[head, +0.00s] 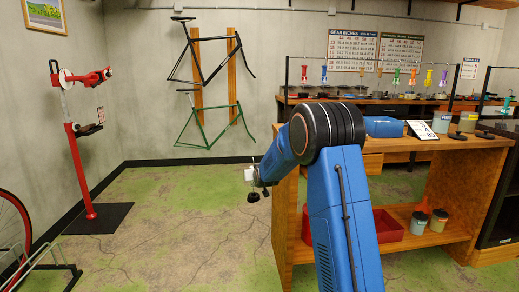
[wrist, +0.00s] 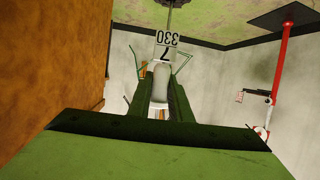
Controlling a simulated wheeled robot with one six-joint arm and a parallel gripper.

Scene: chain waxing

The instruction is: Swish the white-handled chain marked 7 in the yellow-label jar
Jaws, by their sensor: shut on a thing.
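My gripper (wrist: 161,90) is shut on a white handle (wrist: 160,78) in the wrist view. A white tag (wrist: 166,39) beyond the handle shows an upside-down 330 and a 7. A dark round piece (wrist: 174,3), perhaps the chain, is cut by the top edge. In the head view a small white piece (head: 249,174) and a dark piece (head: 253,196) hang at the arm's end, over the floor left of the wooden bench (head: 283,215). Small jars stand on the bench top (head: 441,122) and lower shelf (head: 439,220); I cannot tell which has a yellow label.
A blue box (head: 384,126) and a white card (head: 421,130) are on the bench top. A red bin (head: 388,226) sits on its lower shelf. A rail with coloured clips (head: 412,77) stands behind. A red repair stand (head: 80,165) is at left. Floor between is clear.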

